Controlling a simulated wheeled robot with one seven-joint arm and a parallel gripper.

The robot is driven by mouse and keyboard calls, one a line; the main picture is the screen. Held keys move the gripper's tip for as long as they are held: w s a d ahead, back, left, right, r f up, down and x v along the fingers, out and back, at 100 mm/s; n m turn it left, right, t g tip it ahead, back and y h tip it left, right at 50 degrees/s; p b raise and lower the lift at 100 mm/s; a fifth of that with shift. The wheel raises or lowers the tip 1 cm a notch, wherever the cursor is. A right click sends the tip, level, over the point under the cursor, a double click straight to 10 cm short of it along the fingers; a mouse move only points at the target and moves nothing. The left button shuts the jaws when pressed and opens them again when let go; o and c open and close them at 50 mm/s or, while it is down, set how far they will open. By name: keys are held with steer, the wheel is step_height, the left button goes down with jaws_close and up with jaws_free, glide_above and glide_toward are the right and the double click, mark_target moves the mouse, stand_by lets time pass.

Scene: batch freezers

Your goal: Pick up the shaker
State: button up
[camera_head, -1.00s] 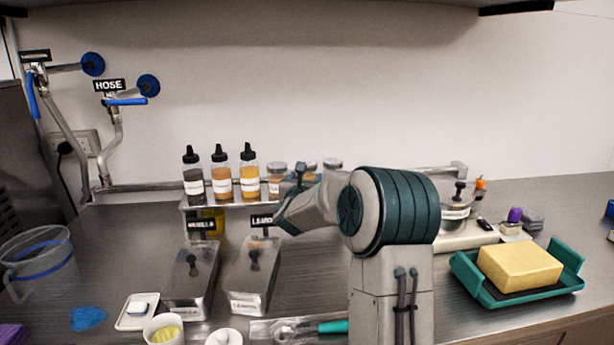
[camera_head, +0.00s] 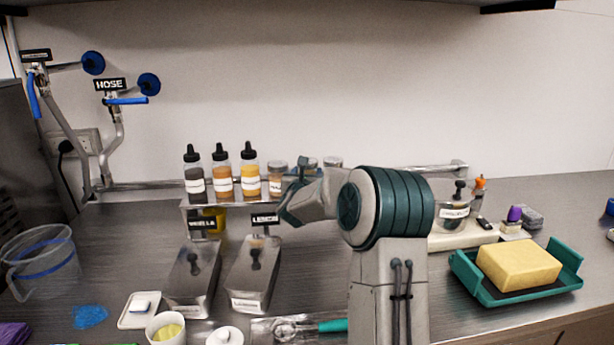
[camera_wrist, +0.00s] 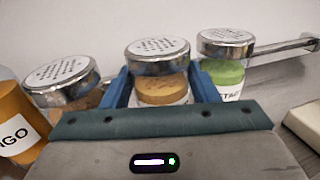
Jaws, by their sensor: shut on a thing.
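Three shakers with perforated silver lids stand in a row in the wrist view. The middle shaker (camera_wrist: 160,88), with tan-orange contents, is between my gripper's blue fingers (camera_wrist: 162,88), which are shut on it. The left shaker (camera_wrist: 62,82) and the right shaker (camera_wrist: 227,62), with green contents, stand outside the fingers. In the head view, the left shaker (camera_head: 277,178) shows clearly on the shelf; the other two are partly hidden by my arm. I cannot tell whether the held shaker touches the shelf.
Squeeze bottles (camera_head: 222,172) stand left of the shakers on the metal shelf (camera_head: 188,205). Lidded steel containers (camera_head: 192,280) are in front. A metal rail (camera_wrist: 285,46) is behind at right. A teal tray (camera_head: 470,275) holds a yellow block at far right.

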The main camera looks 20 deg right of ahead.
step_height(320, 180, up, 18)
steer(key=p, duration=0.1)
steer(key=shift+o, duration=0.3)
steer(key=shift+f, duration=0.15)
steer(key=shift+c, duration=0.4)
